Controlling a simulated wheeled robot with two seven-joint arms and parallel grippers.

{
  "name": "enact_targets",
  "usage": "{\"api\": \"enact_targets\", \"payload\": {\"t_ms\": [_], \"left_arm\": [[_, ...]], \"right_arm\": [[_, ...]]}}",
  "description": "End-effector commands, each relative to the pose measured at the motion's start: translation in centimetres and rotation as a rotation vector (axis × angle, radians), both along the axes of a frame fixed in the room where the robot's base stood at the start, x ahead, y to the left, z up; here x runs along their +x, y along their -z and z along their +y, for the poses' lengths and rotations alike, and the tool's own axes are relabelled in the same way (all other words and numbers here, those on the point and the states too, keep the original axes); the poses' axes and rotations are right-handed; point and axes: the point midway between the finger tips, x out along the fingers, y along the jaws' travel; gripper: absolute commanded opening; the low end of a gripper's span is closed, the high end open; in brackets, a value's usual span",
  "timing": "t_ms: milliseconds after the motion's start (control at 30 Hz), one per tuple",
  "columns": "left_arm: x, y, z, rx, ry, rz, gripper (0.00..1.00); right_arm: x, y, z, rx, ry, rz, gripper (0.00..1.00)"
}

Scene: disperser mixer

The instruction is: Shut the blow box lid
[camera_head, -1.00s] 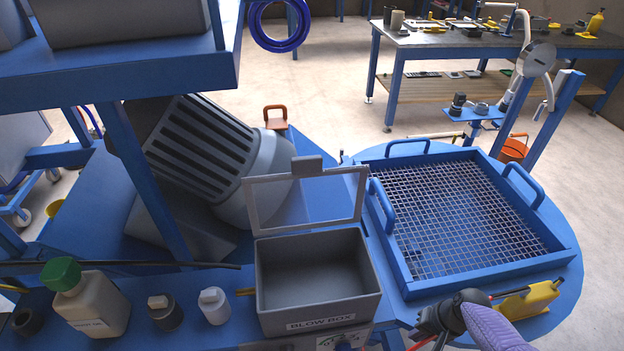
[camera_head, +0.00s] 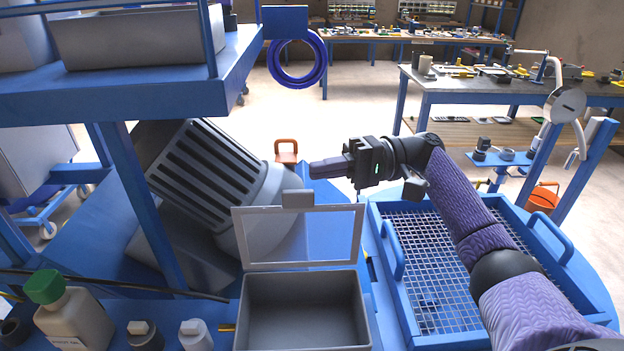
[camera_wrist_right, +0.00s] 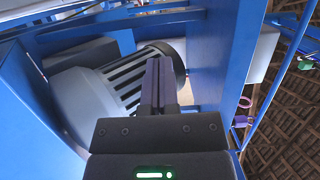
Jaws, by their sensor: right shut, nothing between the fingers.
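The blow box (camera_head: 303,312) is a grey open-topped box at the bottom middle of the head view, and its inside looks empty. Its lid (camera_head: 303,265), a grey frame with a clear pane and a grey tab (camera_head: 297,199) on its top edge, stands upright at the box's far edge. My right gripper (camera_head: 318,169) is shut and empty, a little above and to the right of the tab and apart from it. Its fingers point left. The right wrist view shows the closed fingers (camera_wrist_right: 158,85) in front of the motor. My left gripper is not in view.
A large grey ribbed motor (camera_head: 205,175) lies tilted behind and left of the lid. A blue framed mesh tray (camera_head: 425,265) is under my right arm. A blue shelf (camera_head: 150,85) overhangs at left. A green-capped bottle (camera_head: 70,315) and small containers stand left of the box.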

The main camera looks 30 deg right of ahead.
Motion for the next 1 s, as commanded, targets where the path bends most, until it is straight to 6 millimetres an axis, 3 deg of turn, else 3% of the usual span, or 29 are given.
{"api": "enact_targets", "payload": {"t_ms": [100, 300, 1000], "left_arm": [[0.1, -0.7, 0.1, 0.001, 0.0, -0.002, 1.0], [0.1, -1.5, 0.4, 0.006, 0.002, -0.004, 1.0], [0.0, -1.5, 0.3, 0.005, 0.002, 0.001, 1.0]], "right_arm": [[0.4, -0.1, 2.3, 0.001, -0.002, 0.003, 0.0], [-2.1, 0.0, 3.6, -0.001, 0.001, 0.003, 0.0], [-3.0, 0.0, 4.3, -0.023, 0.001, -0.036, 0.0]]}}
